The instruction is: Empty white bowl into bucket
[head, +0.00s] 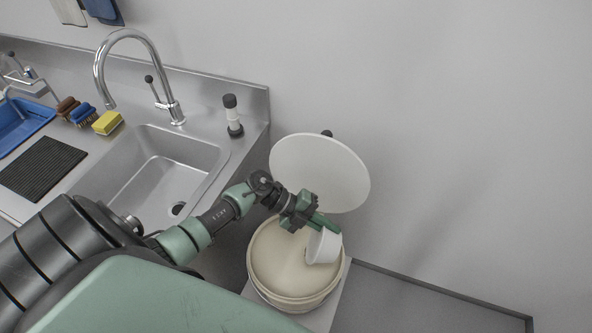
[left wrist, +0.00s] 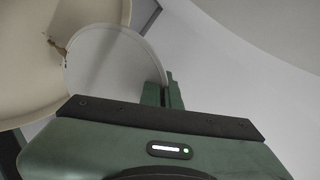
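The white bowl (head: 324,247) is tilted, nearly on its side, over the right part of the cream bucket (head: 256,270). My left gripper (head: 322,221) is above the bucket's mouth, shut on the bowl's upper edge. In the left wrist view the bowl (left wrist: 112,58) shows beside the green gripper fingers (left wrist: 168,94), with its wall at them. A small brown streak shows at the bowl's far-left rim, against the bucket (left wrist: 25,70). The bowl's inside is hidden in the head view. My right gripper is in neither view.
A large white round lid (head: 320,172) stands upright behind the bucket. A steel sink (head: 165,165) with a tall faucet (head: 128,36) is left of the bucket. A yellow sponge (head: 107,123), brushes and a black-capped bottle (head: 233,116) stand around it. Bare wall is right.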

